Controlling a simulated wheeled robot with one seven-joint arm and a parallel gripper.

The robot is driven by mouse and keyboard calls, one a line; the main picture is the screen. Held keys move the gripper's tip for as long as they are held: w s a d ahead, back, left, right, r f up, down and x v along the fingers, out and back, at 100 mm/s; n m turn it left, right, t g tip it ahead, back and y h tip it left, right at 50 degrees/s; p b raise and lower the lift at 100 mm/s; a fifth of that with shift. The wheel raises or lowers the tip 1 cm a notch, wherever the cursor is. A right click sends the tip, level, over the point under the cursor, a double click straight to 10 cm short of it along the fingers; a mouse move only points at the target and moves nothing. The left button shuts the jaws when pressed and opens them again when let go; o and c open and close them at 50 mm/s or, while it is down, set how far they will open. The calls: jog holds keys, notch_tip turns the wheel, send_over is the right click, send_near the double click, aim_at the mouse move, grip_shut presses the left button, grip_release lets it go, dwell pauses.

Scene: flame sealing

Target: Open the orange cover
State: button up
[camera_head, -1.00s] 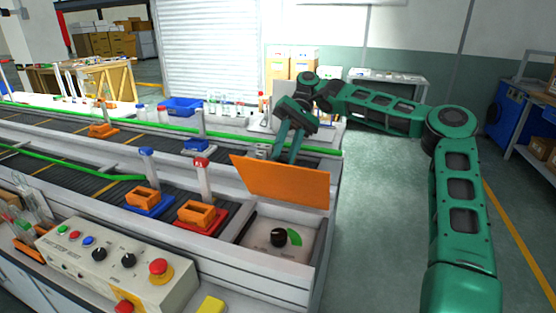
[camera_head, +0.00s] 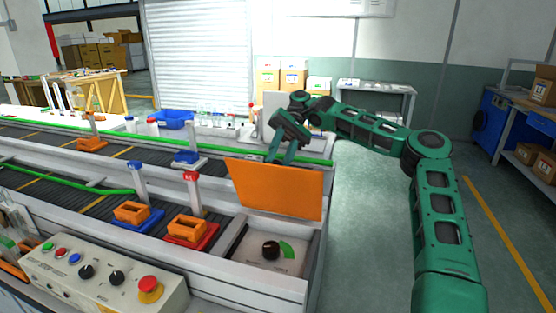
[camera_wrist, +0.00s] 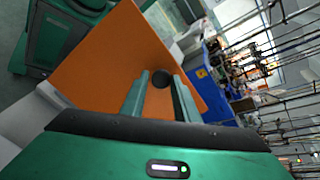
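The orange cover (camera_head: 277,188) stands raised on edge at the end of the conveyor unit, behind the panel with a black dial (camera_head: 271,250), which is uncovered. My gripper (camera_head: 277,152) is behind the cover's upper edge, and its fingertips are partly hidden by the cover in the head view. In the wrist view the orange cover (camera_wrist: 115,65) fills the middle, with a round black knob (camera_wrist: 161,80) on it. My gripper (camera_wrist: 161,88) is open there, its two fingers apart on either side of the knob. I cannot tell whether they touch it.
A control box with a red button (camera_head: 149,285) stands at the front left. Orange blocks sit on a blue base (camera_head: 140,221) and a red base (camera_head: 200,238), beside upright posts. A blue bin (camera_head: 173,119) lies at the back. The floor right of the unit is clear.

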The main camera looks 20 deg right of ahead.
jog(key=shift+o, duration=1.1)
jog(key=shift+f, duration=0.1)
jog(key=s+a+r, duration=0.6)
jog(key=a+r, duration=0.4)
jog(key=r, duration=0.1)
